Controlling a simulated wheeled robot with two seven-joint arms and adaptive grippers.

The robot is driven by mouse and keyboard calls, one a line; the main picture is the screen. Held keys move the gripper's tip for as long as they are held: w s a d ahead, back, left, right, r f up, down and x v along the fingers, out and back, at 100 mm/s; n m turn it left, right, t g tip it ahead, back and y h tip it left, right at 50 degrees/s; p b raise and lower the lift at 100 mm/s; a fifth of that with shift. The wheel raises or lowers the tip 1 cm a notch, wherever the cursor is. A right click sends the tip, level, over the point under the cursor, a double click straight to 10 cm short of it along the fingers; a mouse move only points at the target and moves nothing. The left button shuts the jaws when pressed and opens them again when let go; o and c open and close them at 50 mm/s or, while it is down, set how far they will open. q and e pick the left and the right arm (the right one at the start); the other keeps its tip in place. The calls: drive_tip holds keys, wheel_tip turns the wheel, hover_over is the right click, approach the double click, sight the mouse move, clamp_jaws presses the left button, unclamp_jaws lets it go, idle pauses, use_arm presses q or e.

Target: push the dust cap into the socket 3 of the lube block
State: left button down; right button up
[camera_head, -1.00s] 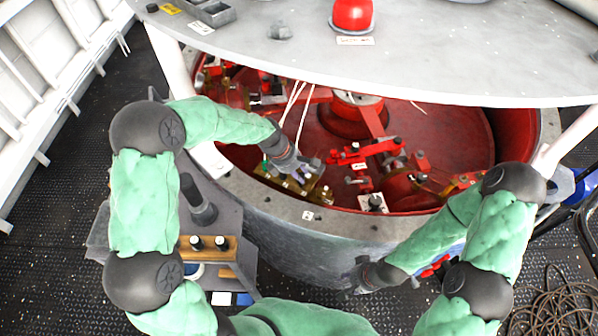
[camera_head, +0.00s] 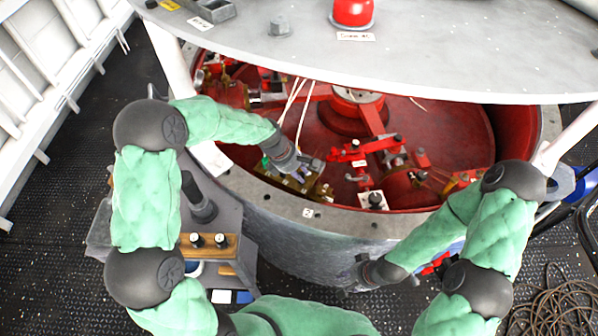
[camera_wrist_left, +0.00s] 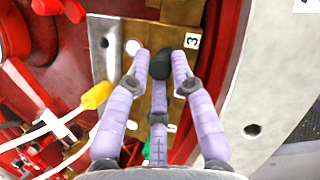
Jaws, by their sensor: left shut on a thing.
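The lube block is a brass-coloured block on the drum's inner left edge (camera_head: 322,192). In the left wrist view its brass face (camera_wrist_left: 158,98) carries a white label with a 3 (camera_wrist_left: 192,41). My left gripper (camera_head: 308,165) is over the block. In the left wrist view its purple fingers (camera_wrist_left: 162,70) are shut around the black dust cap (camera_wrist_left: 161,63), beside the 3 label. The cap and fingers hide socket 3, so I cannot tell whether the cap touches or enters it. My right gripper (camera_head: 352,284) hangs low outside the drum, too small to read.
Red machinery (camera_head: 375,150) and white cables (camera_head: 303,105) lie close to the block. A yellow connector (camera_wrist_left: 97,95) is left of the fingers. The grey tabletop (camera_head: 440,60) overhangs the drum.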

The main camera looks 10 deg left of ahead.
use_arm(q)
drive_tip(key=shift+f, duration=0.45)
drive_tip(key=c, duration=1)
unclamp_jaws()
drive_tip(key=v, duration=1.2)
